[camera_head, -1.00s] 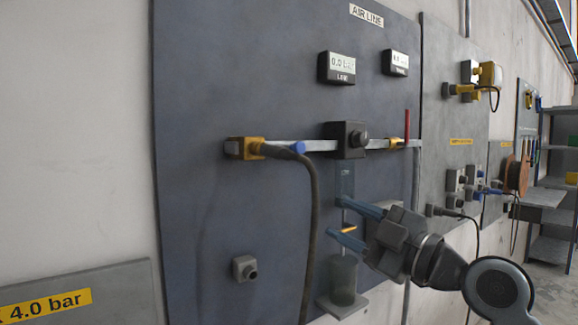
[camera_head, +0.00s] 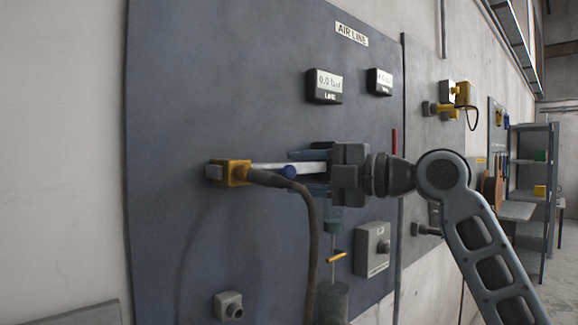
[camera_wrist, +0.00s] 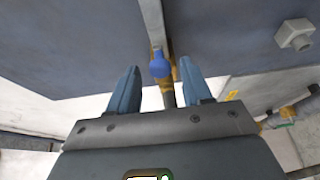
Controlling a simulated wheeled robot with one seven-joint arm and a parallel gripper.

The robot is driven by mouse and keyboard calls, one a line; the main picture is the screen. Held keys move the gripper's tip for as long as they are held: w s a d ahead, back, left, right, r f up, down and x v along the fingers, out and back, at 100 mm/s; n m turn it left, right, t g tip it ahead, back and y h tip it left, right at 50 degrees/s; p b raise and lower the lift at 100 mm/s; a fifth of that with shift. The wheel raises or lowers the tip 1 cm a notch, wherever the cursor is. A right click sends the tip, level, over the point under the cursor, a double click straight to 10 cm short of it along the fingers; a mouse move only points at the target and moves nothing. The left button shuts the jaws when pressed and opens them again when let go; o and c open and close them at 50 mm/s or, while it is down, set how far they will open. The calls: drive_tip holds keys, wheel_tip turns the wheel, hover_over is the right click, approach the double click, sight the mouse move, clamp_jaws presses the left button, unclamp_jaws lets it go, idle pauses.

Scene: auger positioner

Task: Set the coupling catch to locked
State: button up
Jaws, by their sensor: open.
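The yellow coupling (camera_head: 230,172) sits at the left end of the metal pipe on the blue-grey panel, with a dark hose (camera_head: 309,220) plugged into it. My gripper (camera_head: 292,170) is open, one finger above and one below the pipe. In the wrist view my gripper (camera_wrist: 158,68) has the blue knob between and just beyond its fingertips, with no contact visible. Its lock markings cannot be read.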

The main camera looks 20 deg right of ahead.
sight(280, 172)
drive_tip(key=shift+p+x, duration=0.3)
drive_tip(key=shift+x, duration=1.1)
drive_tip(key=shift+c, duration=0.3)
clamp_jaws()
